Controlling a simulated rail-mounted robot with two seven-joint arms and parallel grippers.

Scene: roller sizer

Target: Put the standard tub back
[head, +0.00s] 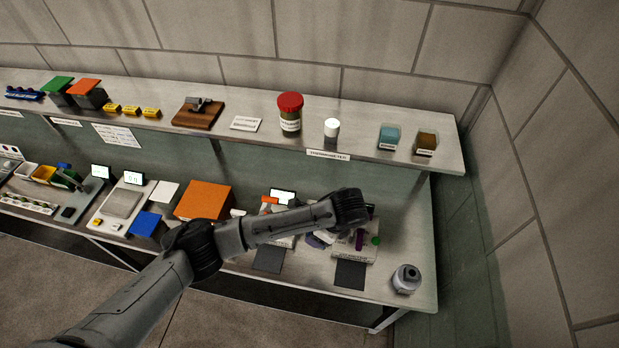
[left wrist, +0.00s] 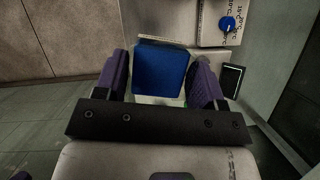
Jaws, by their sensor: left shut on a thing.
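My left gripper (head: 338,240) is low over the right part of the lower bench, beside small bench equipment. In the left wrist view its two purple fingers (left wrist: 160,68) are shut on a tub with a blue square top (left wrist: 161,75). No label on it can be read, so I cannot confirm it is the standard tub. In the head view my wrist hides the held tub. A sliver of green shows by the right finger in the wrist view. My right gripper is not in view.
The upper shelf (head: 445,160) holds a red-lidded jar (head: 290,113), a white-capped item (head: 331,129), a teal tub (head: 389,138) and an amber tub (head: 426,143). An orange box (head: 203,201) and a round grey container (head: 406,279) stand on the bench. A wall is at the right.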

